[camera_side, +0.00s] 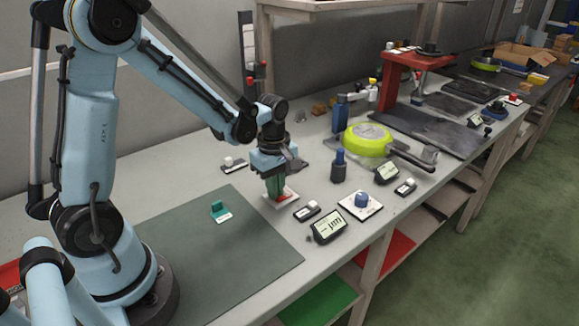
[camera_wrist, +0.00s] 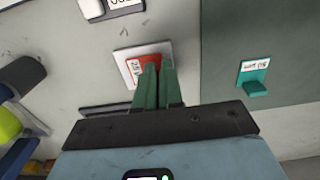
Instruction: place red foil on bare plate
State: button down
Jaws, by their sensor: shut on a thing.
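My gripper (camera_side: 276,197) points down at the bench, its green fingers close together. In the wrist view its fingers (camera_wrist: 157,70) are shut on the red foil (camera_wrist: 150,53), hiding its tab. The foil has a white label strip with print. It is over a pale square plate (camera_wrist: 123,53), which also shows in the side view (camera_side: 291,202). I cannot tell whether the foil touches this plate. A similar white plate (camera_side: 373,209) with a blue knob stands to the right. I cannot tell which plate is the bare one.
A teal foil piece (camera_side: 218,209) lies on the dark mat (camera_side: 230,250). Near my gripper are a small white-topped block (camera_side: 307,211), a display (camera_side: 328,227), a dark blue-capped bottle (camera_side: 339,167) and a lime pan (camera_side: 367,140).

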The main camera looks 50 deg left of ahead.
jog(key=shift+f, duration=0.15)
jog(key=c, duration=1.3)
grip_release()
notch_tip(320, 180, up, 12)
jog(key=s+d+m+t, duration=0.2)
jog(key=m, duration=0.4)
jog(key=s+d+m+t, duration=0.2)
jog(key=m, duration=0.4)
jog(key=s+d+m+t, duration=0.2)
jog(key=m+t, duration=0.1)
jog(key=m, duration=0.3)
jog(key=shift+s+r, duration=0.1)
jog(key=shift+r, duration=0.2)
